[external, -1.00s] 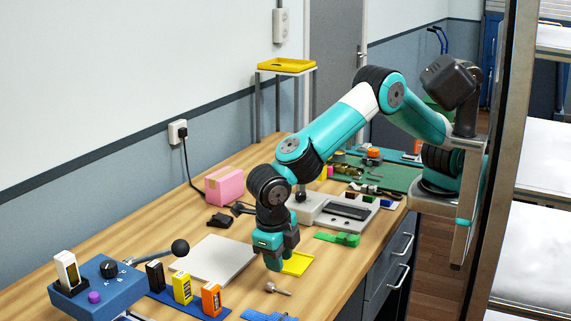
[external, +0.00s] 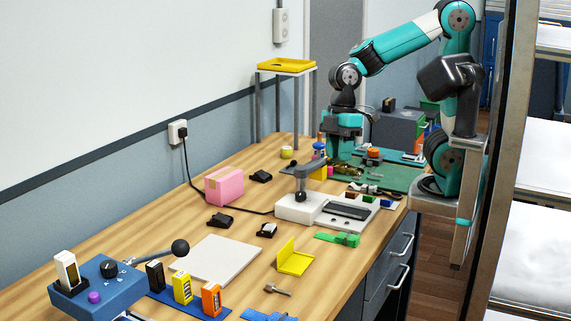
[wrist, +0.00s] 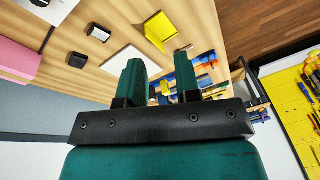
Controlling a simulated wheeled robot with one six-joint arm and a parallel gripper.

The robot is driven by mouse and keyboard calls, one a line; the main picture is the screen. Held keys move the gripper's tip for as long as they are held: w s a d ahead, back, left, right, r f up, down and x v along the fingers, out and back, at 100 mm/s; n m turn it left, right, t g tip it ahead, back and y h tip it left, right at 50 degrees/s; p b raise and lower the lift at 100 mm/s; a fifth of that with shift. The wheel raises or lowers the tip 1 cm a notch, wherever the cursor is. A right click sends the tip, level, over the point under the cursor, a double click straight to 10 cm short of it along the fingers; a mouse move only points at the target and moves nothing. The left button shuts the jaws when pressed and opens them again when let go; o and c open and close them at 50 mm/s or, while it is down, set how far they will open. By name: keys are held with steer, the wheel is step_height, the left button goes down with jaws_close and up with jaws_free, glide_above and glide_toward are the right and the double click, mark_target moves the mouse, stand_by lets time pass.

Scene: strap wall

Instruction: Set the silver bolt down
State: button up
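A small silver bolt (external: 277,290) lies on the wooden bench near its front edge in the external view, beside the orange block and apart from my gripper. My gripper (external: 341,154) is at the far end of the bench, above or near the green mat (external: 400,177). In the wrist view my gripper (wrist: 160,78) shows its two green fingers apart, with no bolt visible between them. I cannot make out the bolt in the wrist view.
A yellow bracket (external: 294,261), a white plate (external: 215,257) and a grey fixture (external: 300,207) stand on the bench. A blue box with a lever (external: 97,290) and upright blocks are at the front left. A pink box (external: 224,186) sits by the wall.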

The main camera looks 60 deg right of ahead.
steer(key=s+d+m+y, duration=0.1)
steer(key=s+d+m, duration=0.2)
steer(key=s+m, duration=0.3)
steer(key=shift+d+f+m+y, duration=0.3)
steer(key=shift+d+f, duration=0.05)
steer(key=shift+s, duration=0.1)
